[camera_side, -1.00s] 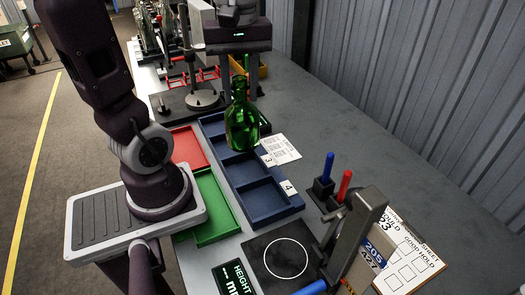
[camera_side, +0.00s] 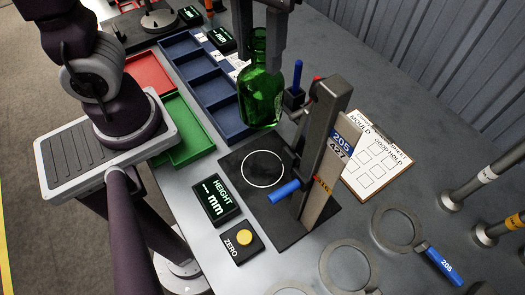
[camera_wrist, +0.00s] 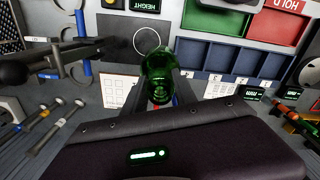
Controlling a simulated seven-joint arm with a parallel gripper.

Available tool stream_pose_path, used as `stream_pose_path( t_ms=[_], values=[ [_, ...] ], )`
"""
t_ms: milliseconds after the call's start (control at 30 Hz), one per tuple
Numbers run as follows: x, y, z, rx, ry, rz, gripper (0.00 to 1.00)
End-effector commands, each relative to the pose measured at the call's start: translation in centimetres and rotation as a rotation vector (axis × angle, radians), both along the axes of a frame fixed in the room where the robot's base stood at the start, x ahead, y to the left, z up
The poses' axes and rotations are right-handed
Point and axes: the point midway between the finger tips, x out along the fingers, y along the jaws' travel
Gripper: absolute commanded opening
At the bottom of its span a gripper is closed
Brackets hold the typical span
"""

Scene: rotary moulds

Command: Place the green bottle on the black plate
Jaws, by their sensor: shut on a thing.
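The green bottle (camera_side: 261,97) is upright in the side view, held by the neck between the fingers of my gripper (camera_side: 262,45). It hangs over the area between the blue tray and the black plate. The black plate (camera_side: 235,160), with a white circle on it, lies on the bench below and in front of the bottle. In the wrist view the bottle (camera_wrist: 158,75) shows between my fingers, with the plate (camera_wrist: 120,30) behind it and to the left. The bottle seems clear of the plate.
A grey upright gauge (camera_side: 322,150) with a blue handle (camera_side: 283,192) stands on the plate's right part. A height display (camera_side: 213,201) and zero button (camera_side: 243,238) are beside it. Red and blue pegs (camera_side: 297,75) stand behind. A clipboard sheet (camera_side: 375,160) lies right.

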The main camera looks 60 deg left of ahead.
Motion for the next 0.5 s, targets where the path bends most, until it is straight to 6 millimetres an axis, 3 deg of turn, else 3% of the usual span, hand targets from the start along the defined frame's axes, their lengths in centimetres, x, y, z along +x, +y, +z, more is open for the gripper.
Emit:
stream_pose_path(
  t_ms=[100, 333, 500],
  values=[
    [-1.1, -2.2, 0.1, 0.000, 0.001, -0.107, 0.00],
    [-2.4, -4.2, 0.0, -0.001, 0.001, -0.205, 0.00],
    [-2.6, -4.3, -2.7, 0.002, 0.005, -0.212, 0.00]
  ],
)
